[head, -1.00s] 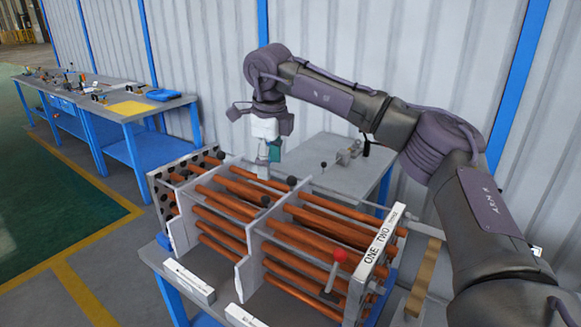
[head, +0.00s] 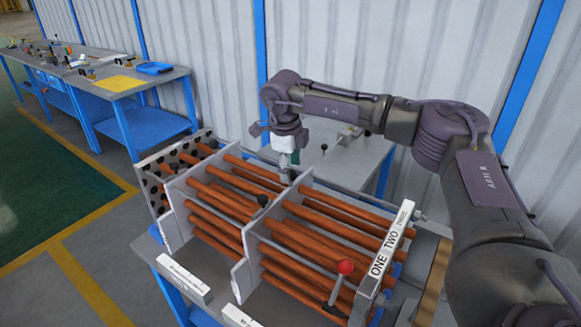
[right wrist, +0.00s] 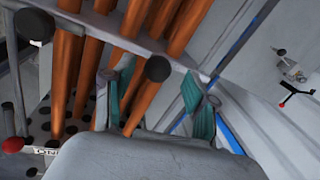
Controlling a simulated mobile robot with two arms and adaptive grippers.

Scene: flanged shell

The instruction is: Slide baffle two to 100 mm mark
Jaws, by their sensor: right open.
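The rack holds copper-coloured tubes (head: 335,235) running through pale upright baffle plates. A middle baffle (head: 252,250) and a left baffle (head: 172,212) show; I cannot tell by label which is baffle two. My right gripper (head: 288,160) points down by the far top end of the middle baffle. In the right wrist view my right gripper (right wrist: 158,98) has its teal pads apart, with a plate edge (right wrist: 140,45) and a black knob (right wrist: 158,68) close by. Contact cannot be told. My left gripper is out of view.
An end plate (head: 390,240) reads ONE TWO THREE, near a red-knobbed lever (head: 345,268). A perforated plate (head: 155,192) stands at the left end. White labelled strips (head: 183,278) lie along the front edge. A grey bench (head: 350,155) stands behind; the wall is close beyond it.

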